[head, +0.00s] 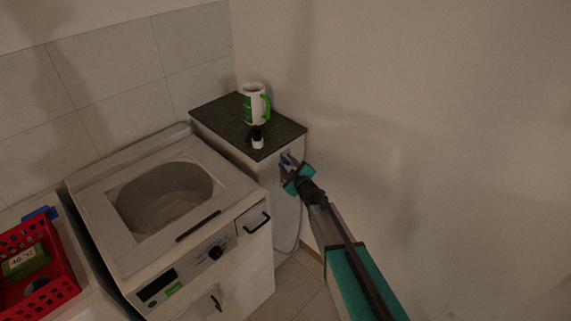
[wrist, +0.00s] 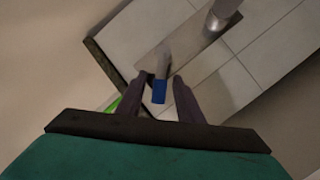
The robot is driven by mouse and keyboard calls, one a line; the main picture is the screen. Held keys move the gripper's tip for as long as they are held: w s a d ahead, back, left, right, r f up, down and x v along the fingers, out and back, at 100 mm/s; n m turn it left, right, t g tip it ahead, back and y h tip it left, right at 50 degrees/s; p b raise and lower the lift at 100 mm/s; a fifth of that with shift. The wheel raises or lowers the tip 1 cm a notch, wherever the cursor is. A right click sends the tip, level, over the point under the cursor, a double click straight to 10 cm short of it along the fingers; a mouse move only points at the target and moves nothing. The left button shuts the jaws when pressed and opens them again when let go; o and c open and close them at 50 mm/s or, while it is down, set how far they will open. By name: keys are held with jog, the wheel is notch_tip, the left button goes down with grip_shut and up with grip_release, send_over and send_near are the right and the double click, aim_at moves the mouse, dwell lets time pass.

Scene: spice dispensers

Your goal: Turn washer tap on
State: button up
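The washer tap shows as a small blue handle (head: 287,159) on the front side of the cabinet, right of the washer. In the wrist view the blue handle (wrist: 159,92) sits at the end of a short grey stem. My gripper (head: 290,165) is at the tap in the head view and hides most of it. In the wrist view my gripper (wrist: 160,79) is open, with its two dark fingers on either side of the blue handle. Gaps show between the handle and the fingers. The tap body is hidden in the head view.
The top-loading washer (head: 222,242) stands left of the cabinet (head: 225,112). A white and green mug (head: 253,104) and a small dark-topped bottle (head: 257,138) stand on the cabinet. A red basket (head: 62,282) is far left. Bare wall lies right.

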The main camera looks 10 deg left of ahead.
jog(key=shift+a, duration=0.15)
jog(key=shift+r, duration=0.1)
jog(key=b+v, duration=0.3)
jog(key=v, duration=1)
jog(key=shift+s+d+b, duration=0.3)
dwell(0.5)
